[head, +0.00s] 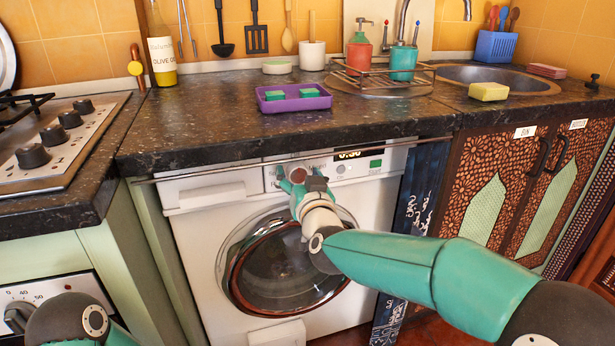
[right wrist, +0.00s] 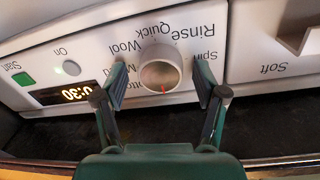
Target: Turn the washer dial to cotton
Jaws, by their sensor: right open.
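The white washer (head: 185,240) stands under the counter with its round glass door closed. Its dial (right wrist: 160,68) is a pale round knob with a red mark, pointing to the bottom of the right wrist view. Labels around it read Wool, Quick, Rinse and Spin; the label ending in "tton" (right wrist: 108,98) is partly behind a finger. My right gripper (right wrist: 162,88) is open, one finger on each side of the dial; I cannot tell whether they touch it. In the head view the right gripper (head: 292,178) covers most of the dial. My left gripper is out of view.
The dark counter edge overhangs the panel, with a rail (head: 200,172) just below. A lit display (right wrist: 62,95) reads 0:30, beside a green Start button (right wrist: 23,79). A purple tray (head: 270,104) and yellow sponge (head: 488,91) lie on the counter.

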